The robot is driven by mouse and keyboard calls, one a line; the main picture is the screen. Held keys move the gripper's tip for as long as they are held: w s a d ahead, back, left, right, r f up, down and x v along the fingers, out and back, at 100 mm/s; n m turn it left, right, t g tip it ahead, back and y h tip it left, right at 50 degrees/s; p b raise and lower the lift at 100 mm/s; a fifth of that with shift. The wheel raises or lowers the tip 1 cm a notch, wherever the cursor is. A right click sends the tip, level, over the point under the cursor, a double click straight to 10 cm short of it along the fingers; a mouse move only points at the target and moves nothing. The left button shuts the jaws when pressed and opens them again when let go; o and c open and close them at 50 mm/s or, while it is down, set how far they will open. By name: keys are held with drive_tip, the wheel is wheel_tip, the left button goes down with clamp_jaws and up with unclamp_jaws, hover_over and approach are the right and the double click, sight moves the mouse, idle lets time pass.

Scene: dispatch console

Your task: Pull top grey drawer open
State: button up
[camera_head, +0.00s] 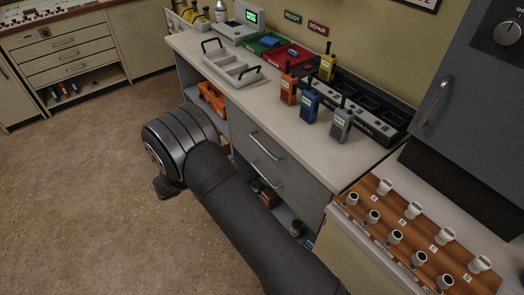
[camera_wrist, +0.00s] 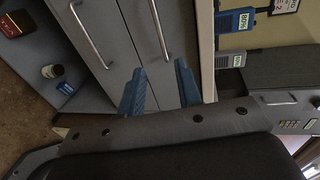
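The top grey drawer (camera_head: 292,158) is in the cabinet under the counter and looks closed. Its bar handle (camera_head: 267,147) is clear in the head view. In the wrist view, which is turned sideways, the top drawer's handle (camera_wrist: 158,30) is the one nearer the counter edge. My gripper (camera_wrist: 160,85) shows there as two blue fingers, spread apart and empty. The fingers straddle the line of this handle, whose near end shows just beyond them; I see no contact. The lower drawer's handle (camera_wrist: 90,35) lies to the left.
On the counter (camera_head: 235,98) stand an orange radio (camera_head: 289,88), a blue radio (camera_head: 309,106), a grey radio (camera_head: 341,125) and a grey tray (camera_head: 230,70). An open shelf with an orange case (camera_head: 211,97) is left of the drawers. The floor (camera_head: 95,190) in front is clear.

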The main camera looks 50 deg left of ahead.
drive_tip(key=x, duration=1.5)
drive_tip(key=shift+w, duration=0.3)
clamp_jaws()
